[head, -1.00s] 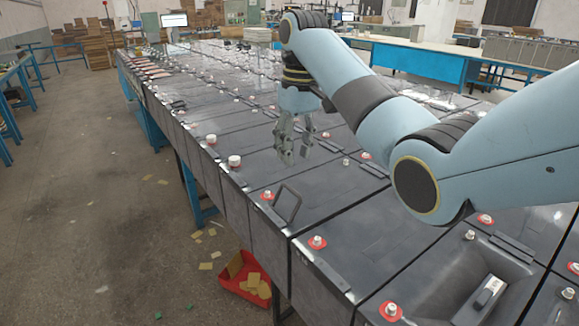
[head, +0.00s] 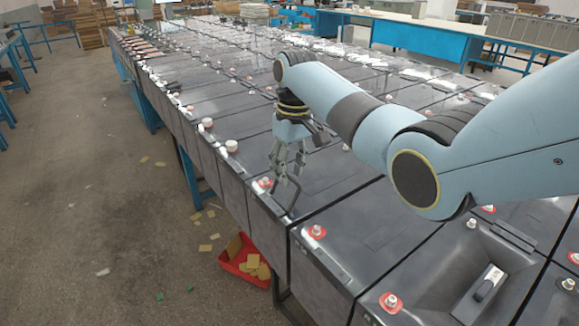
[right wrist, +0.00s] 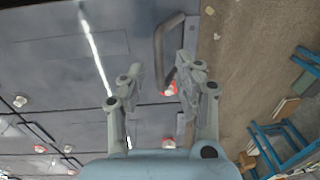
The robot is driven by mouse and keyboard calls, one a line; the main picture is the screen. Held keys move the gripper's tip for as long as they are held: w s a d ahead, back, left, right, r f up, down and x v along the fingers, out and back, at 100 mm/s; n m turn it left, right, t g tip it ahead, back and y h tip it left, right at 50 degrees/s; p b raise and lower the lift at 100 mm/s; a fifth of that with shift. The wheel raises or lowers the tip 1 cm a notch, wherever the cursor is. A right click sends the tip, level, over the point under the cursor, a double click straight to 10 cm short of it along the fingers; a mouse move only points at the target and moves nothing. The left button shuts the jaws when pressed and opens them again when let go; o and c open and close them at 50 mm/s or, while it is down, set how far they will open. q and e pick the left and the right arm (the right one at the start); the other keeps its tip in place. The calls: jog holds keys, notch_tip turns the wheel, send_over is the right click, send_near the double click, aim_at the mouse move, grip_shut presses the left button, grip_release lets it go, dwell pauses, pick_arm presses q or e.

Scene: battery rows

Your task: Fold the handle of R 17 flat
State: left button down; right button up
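A black handle (head: 293,193) stands raised at the near-left end of a dark battery (head: 335,185). It also shows in the right wrist view (right wrist: 160,45), as a bent bar near the battery's edge. I cannot read a number, so I cannot confirm which battery is R 17. My right gripper (head: 286,168) points down over that end, close to the handle. In the right wrist view the right gripper (right wrist: 160,72) has its fingers apart with nothing held, and the handle's lower end lies near the right finger. I cannot tell whether they touch. My left gripper is not in view.
Red-ringed terminals (head: 317,231) and white caps (head: 231,146) stand along the battery row's left edge. A red bin (head: 240,266) with yellowish pieces sits on the floor below. The floor aisle (head: 100,210) at left is mostly clear.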

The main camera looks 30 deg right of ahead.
jog(key=shift+c, duration=0.6)
grip_shut()
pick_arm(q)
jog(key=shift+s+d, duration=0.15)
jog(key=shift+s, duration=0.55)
pick_arm(e)
jog(key=shift+d, duration=0.1)
